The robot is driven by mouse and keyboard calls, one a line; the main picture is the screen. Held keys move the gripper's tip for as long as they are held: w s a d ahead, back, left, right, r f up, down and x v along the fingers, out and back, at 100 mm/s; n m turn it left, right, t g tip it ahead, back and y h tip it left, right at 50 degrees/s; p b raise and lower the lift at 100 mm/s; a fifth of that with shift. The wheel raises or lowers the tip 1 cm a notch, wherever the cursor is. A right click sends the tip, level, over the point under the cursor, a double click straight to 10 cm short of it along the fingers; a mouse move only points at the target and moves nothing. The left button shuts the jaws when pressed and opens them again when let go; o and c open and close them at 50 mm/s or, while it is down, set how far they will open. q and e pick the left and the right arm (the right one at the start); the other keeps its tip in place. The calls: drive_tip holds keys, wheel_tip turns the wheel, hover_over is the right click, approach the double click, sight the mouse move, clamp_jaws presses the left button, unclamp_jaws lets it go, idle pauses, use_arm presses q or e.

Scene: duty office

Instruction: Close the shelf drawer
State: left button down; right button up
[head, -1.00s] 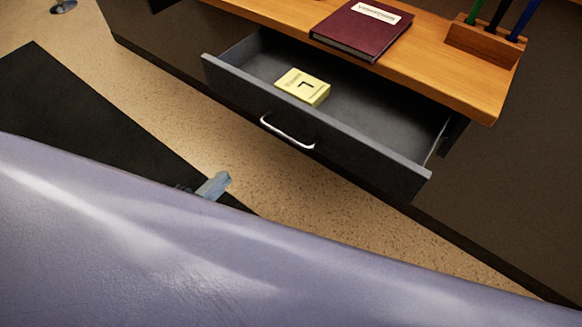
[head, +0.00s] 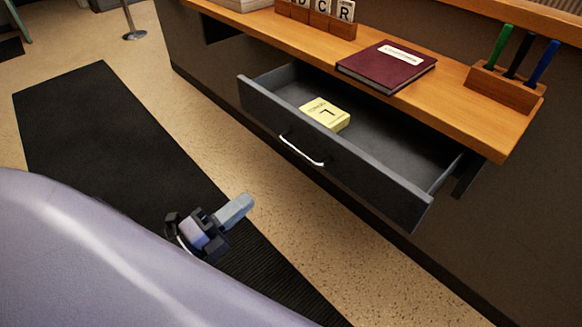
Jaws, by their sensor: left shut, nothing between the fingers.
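The shelf drawer (head: 355,172) is dark grey and stands pulled out below the wooden shelf. Its silver bar handle (head: 301,150) is on the front panel. A yellow block marked with a 7 (head: 325,114) lies inside the drawer. My left gripper (head: 242,203) is shut and empty, in front of the drawer and to the lower left of the handle, apart from it. My left arm hides the lower left of the view. My right gripper does not show.
The wooden shelf (head: 497,139) carries a maroon book (head: 386,68), a pen holder (head: 505,87) with several pens, and a letter block stand (head: 315,20). A black mat (head: 95,130) lies on the speckled floor. A metal post base (head: 135,36) stands at the back.

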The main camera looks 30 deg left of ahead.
use_arm(q)
drive_tip(key=x, duration=1.1)
drive_tip(key=shift+w, duration=0.15)
drive_tip(key=shift+x, duration=0.85)
